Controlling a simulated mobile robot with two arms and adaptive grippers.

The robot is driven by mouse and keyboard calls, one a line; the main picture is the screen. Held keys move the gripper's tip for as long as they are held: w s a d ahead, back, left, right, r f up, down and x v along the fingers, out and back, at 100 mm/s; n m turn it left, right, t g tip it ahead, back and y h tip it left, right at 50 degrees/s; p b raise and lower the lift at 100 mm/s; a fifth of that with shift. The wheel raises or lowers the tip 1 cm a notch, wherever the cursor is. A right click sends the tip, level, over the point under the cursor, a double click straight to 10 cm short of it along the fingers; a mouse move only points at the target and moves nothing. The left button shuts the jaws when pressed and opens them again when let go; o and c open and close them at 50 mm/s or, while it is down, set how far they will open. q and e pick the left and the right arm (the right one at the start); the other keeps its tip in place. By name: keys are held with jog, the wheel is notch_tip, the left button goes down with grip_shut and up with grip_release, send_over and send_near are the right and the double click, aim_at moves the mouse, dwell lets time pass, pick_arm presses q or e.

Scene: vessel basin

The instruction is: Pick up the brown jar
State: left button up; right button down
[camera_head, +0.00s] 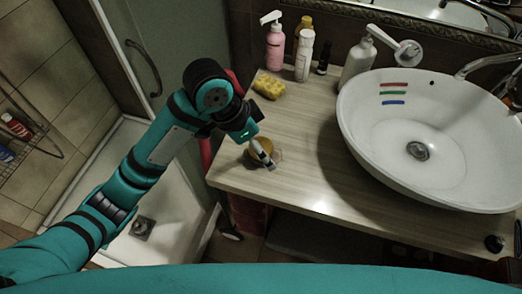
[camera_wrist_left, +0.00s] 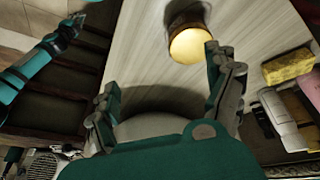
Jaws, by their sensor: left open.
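The brown jar (camera_wrist_left: 190,44) stands on the wooden counter. It has a pale, yellowish-brown round top and a darker body. In the head view it (camera_head: 267,146) is partly hidden behind my left gripper (camera_head: 262,155). My left gripper is open and empty. In the left wrist view its two fingers (camera_wrist_left: 162,72) are spread apart, and the jar is ahead of them, nearer the right finger. A teal arm with a small dark gripper (camera_wrist_left: 70,25) shows at the left wrist view's upper left, seemingly my right one. Its fingers are too small to read.
A yellow sponge (camera_head: 268,86) lies behind the jar, with a pink bottle (camera_head: 275,48) and a white bottle (camera_head: 304,56) farther back. A white basin (camera_head: 420,170) fills the counter's right side. The counter's front edge is close to the jar.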

pick_arm(q)
jog(key=w+a+r+m+y, duration=0.2)
jog(key=w+r+y, duration=0.15)
jog(key=r, duration=0.35)
jog(key=shift+g+h, duration=0.3)
jog(key=shift+h, duration=0.15)
jog(key=f, duration=0.3)
jog(key=d+f+p, duration=0.1)
jog(key=f, duration=0.7)
jog(key=shift+w+d, duration=0.15)
jog(key=shift+w, duration=0.15)
jog(key=f, duration=0.1)
jog(key=f+p, duration=0.1)
jog(key=f, duration=0.1)
jog(key=d+f, duration=0.1)
jog(key=shift+w+d+f+p, duration=0.1)
jog(key=shift+w+f+p, duration=0.2)
jog(key=shift+w+p, duration=0.05)
jog(key=shift+f, duration=0.55)
jog(key=c, duration=1.4)
jog(key=shift+r, duration=0.1)
